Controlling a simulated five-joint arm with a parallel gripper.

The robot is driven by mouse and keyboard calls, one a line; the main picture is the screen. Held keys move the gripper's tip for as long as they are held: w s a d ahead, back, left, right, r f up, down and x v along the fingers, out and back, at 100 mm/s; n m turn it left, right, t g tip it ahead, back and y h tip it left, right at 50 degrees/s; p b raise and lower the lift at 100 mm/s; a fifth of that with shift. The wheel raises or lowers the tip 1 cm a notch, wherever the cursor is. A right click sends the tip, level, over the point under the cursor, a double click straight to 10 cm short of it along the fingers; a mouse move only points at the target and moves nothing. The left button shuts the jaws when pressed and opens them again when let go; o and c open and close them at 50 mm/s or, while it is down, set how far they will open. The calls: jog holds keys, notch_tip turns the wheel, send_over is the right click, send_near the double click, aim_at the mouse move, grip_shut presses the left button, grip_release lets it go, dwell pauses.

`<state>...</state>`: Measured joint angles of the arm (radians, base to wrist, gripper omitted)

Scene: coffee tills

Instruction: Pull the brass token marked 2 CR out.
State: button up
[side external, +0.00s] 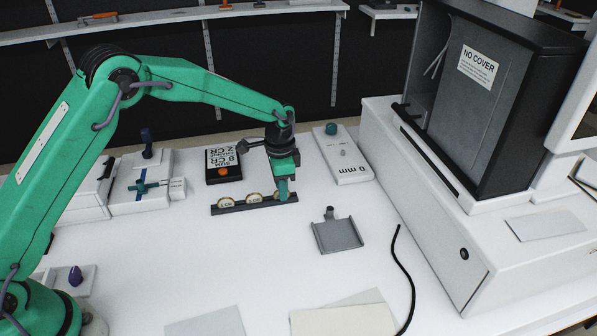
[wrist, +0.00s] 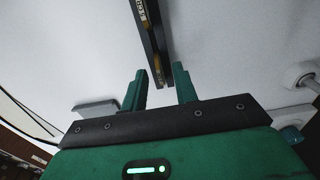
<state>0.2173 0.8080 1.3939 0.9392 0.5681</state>
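A black slotted rack (side external: 240,208) lies on the white table with brass tokens standing in it. Its left token (side external: 226,201) and middle token (side external: 253,197) show, with print too small to read surely. My gripper (side external: 283,190) is low over the rack's right end and hides part of it. In the wrist view my gripper (wrist: 159,84) is open, its green fingers on either side of the rack's line. A brass token edge (wrist: 157,68) shows in the rack (wrist: 150,40) near the gap, its mark not visible. I cannot tell which token is 2 CR.
A black box (side external: 223,163) with a white label and an orange button stands behind the rack. A white device marked 0 mm (side external: 345,165) stands behind right. A grey tray (side external: 336,236) lies right of the rack. A black cable (side external: 402,270) runs in front of the large machine (side external: 440,200).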

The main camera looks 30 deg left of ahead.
jog(key=shift+f, duration=0.4)
jog(key=shift+c, duration=0.4)
grip_shut()
jog(key=shift+r, duration=0.25)
jog(key=shift+r, duration=0.35)
jog(key=shift+r, duration=0.15)
jog(key=shift+r, duration=2.05)
